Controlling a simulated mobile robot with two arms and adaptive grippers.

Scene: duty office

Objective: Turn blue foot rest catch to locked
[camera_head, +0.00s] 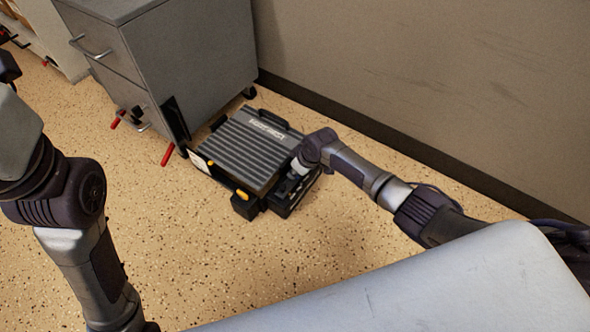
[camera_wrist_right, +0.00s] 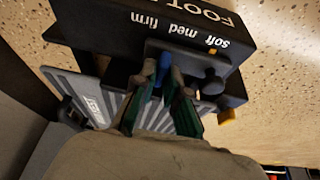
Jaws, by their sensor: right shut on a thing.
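The foot rest (camera_head: 245,150) stands on the floor, with a ribbed grey top and a black frame. My right gripper (camera_head: 296,172) reaches down to the foot rest's right side. In the wrist view this gripper (camera_wrist_right: 164,78) is shut on the blue catch (camera_wrist_right: 164,62), which shows between its fingertips. No "locked" mark is readable. My left arm shows at the left, but its gripper is out of view.
The wall (camera_head: 430,90) runs along the right. Speckled floor (camera_head: 190,260) is clear in front.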

